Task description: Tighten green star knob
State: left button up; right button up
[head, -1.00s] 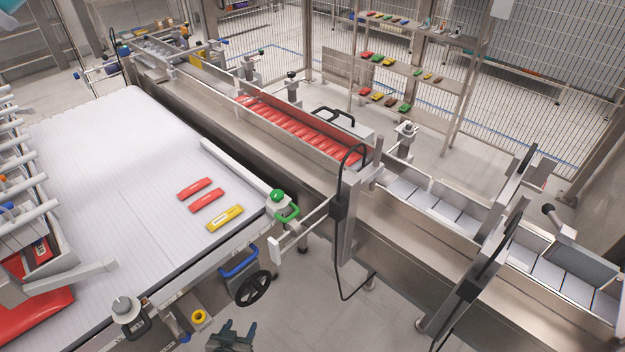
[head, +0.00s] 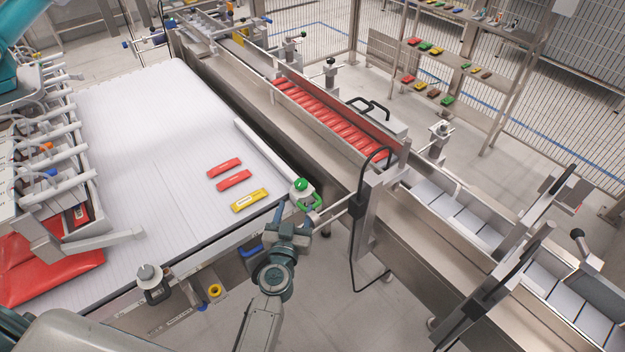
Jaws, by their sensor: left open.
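The green star knob (head: 301,185) sits on a clamp at the near right corner of the white belt, at the end of a pale guide rail. A green clamp handle (head: 316,201) is just beside and below it. My left gripper (head: 303,209) reaches up from the bottom of the picture and is open, its fingers just below the knob and close to the green handle. I cannot tell whether they touch the handle. The gripper does not hold the knob. My right gripper is not in view.
Two red packs (head: 233,179) and a yellow pack (head: 249,200) lie on the white belt (head: 150,130). A steel conveyor channel (head: 330,175) with red packs runs along the right. A grey knob (head: 149,273) stands at the belt's near edge.

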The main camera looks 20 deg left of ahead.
aim_at(299, 188)
pick_arm(q)
jog(key=w, duration=0.6)
jog(key=w+a, duration=0.1)
jog(key=w, duration=0.3)
jog(key=shift+w+a, duration=0.1)
jog(key=c, duration=1)
